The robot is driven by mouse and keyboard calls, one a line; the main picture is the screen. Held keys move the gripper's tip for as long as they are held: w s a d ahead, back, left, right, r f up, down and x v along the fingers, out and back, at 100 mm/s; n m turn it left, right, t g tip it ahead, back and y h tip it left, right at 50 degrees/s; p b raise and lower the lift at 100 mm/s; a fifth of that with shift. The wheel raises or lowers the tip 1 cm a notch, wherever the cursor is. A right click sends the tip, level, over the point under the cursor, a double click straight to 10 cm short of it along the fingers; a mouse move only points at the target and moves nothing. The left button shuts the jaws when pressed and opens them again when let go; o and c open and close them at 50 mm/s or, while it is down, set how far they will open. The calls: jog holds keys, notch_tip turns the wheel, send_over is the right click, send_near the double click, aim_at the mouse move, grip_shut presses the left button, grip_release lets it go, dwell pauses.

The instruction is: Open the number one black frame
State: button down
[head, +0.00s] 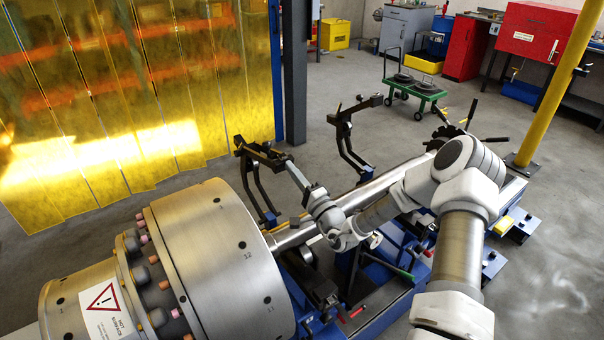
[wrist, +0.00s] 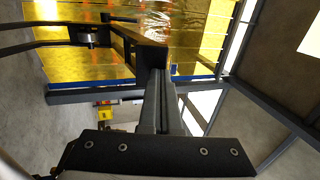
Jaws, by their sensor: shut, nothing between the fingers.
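Two black frames stand over the blue machine bed in the head view: a left one (head: 250,153) near the big metal rotor, and a right one (head: 342,120) further back. I cannot read a number on either. My gripper (head: 289,166) reaches up and left to the right end of the left frame's top arm. In the wrist view my gripper (wrist: 160,78) is shut, with its grey fingers pointing at the end of the black frame (wrist: 150,54). They look touching or very close; I cannot tell which. The frame's top arm runs left from there.
The large metal rotor (head: 220,255) lies at the lower left, its shaft passing under my arm. A yellow curtain (head: 120,100) and grey post (head: 295,70) stand behind the frames. A yellow pole (head: 555,90) stands right. Floor beyond the frames is clear before a green cart (head: 414,88).

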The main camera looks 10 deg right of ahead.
jog(key=x, duration=1.1)
jog(key=shift+g, duration=0.3)
jog(key=shift+s+d+r, duration=0.1)
